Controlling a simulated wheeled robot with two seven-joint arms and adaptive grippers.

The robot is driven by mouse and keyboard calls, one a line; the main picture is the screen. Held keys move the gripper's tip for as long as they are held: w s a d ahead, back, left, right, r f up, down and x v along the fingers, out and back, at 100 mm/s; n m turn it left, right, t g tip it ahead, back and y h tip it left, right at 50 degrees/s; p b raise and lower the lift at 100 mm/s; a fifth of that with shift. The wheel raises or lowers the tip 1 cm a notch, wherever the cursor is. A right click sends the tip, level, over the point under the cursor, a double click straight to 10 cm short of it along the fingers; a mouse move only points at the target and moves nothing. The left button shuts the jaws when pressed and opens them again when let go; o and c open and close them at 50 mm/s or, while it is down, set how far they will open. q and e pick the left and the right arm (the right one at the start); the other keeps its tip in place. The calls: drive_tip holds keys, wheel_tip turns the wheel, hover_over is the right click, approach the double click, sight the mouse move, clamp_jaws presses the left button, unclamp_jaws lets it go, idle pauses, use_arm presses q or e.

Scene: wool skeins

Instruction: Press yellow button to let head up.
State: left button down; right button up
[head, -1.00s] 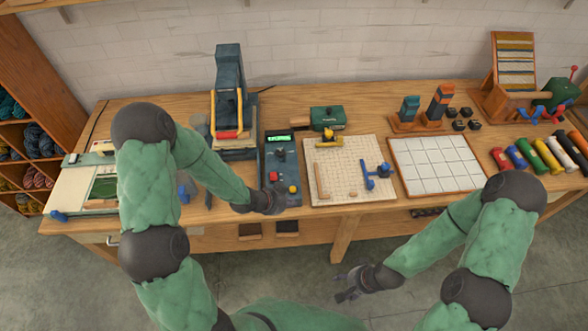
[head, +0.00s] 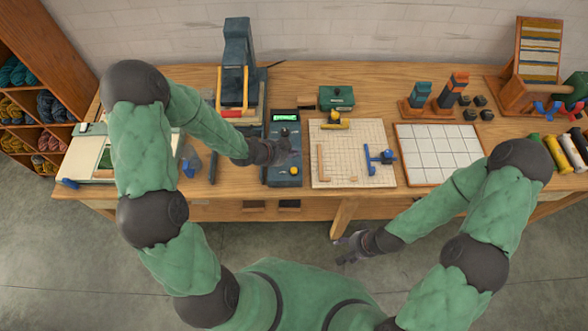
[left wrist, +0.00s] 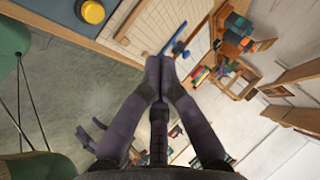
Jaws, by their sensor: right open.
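The yellow button (head: 295,170) is at the front right of a dark control box (head: 283,183) with a lit green display (head: 285,118). It also shows at the top left of the left wrist view (left wrist: 93,12). My left gripper (head: 290,151) is over the middle of the box, just behind the button, and hides part of the panel. In the left wrist view its fingertips (left wrist: 160,66) meet, with nothing seen between them. My right gripper (head: 345,247) is open and empty in front of the table.
Right of the box lies a gridded board (head: 340,140) with yellow and blue tools. A white tiled panel (head: 437,155) lies further right. A green box (head: 336,98) stands behind the board. Wool shelves (head: 40,110) stand at the left.

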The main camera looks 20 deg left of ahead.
use_arm(q)
drive_tip(key=b, duration=0.5)
hover_over(292, 171)
wheel_tip(292, 171, down, 8)
drive_tip(key=shift+d+r, duration=0.1)
drive_tip(key=shift+r, duration=0.1)
drive_tip(key=shift+f+b, duration=0.45)
drive_tip(key=shift+b, duration=0.2)
drive_tip(key=shift+f, duration=0.1)
idle(0.5)
drive_tip(key=shift+f+b, duration=0.35)
drive_tip(key=shift+b, duration=0.2)
drive_tip(key=shift+f+b, duration=0.45)
drive_tip(key=shift+b, duration=0.05)
idle(0.6)
drive_tip(key=shift+r, duration=0.1)
drive_tip(key=shift+r+p, duration=0.6)
drive_tip(key=shift+r, duration=0.2)
drive_tip(key=shift+r, duration=0.1)
